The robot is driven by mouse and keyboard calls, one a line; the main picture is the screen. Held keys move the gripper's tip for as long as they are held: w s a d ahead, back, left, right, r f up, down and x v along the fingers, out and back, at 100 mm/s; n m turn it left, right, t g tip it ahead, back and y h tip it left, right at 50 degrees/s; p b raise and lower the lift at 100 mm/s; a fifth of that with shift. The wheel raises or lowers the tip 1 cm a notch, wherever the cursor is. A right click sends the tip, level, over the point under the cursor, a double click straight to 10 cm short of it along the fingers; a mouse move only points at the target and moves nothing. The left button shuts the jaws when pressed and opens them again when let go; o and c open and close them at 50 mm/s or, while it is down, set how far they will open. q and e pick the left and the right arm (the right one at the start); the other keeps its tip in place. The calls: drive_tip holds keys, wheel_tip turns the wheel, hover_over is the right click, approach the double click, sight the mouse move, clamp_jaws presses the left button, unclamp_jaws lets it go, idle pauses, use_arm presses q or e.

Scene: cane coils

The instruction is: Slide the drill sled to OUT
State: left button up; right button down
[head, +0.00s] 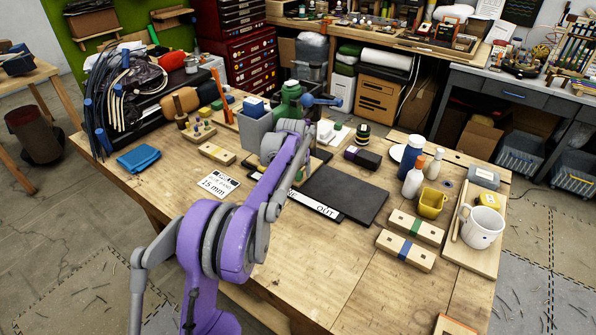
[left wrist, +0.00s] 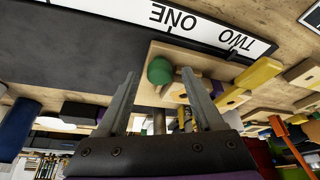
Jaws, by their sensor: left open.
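A black-and-white strip (head: 300,200) lies on the bench, marked OUT at its near end in the head view. In the left wrist view, the strip (left wrist: 215,30) reads ONE and TWO upside down. There a pale wooden block with a round green knob (left wrist: 160,69), which looks like the sled, sits beside the TWO end. My left gripper (left wrist: 160,82) is open, its two fingers on either side of the knob; I cannot tell whether they touch it. In the head view my left arm hides the block and the fingertips. My right gripper is not in view.
A dark flat plate (head: 345,195) lies beside the strip. A green machine with a blue handle (head: 288,98) stands behind my wrist. A card marked 15 mm (head: 218,185) and a blue cloth (head: 138,158) lie left. Wooden blocks (head: 405,250), a yellow cup (head: 432,203) and a mug (head: 482,227) stand right.

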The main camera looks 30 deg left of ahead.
use_arm(q)
clamp_jaws()
idle(1.3)
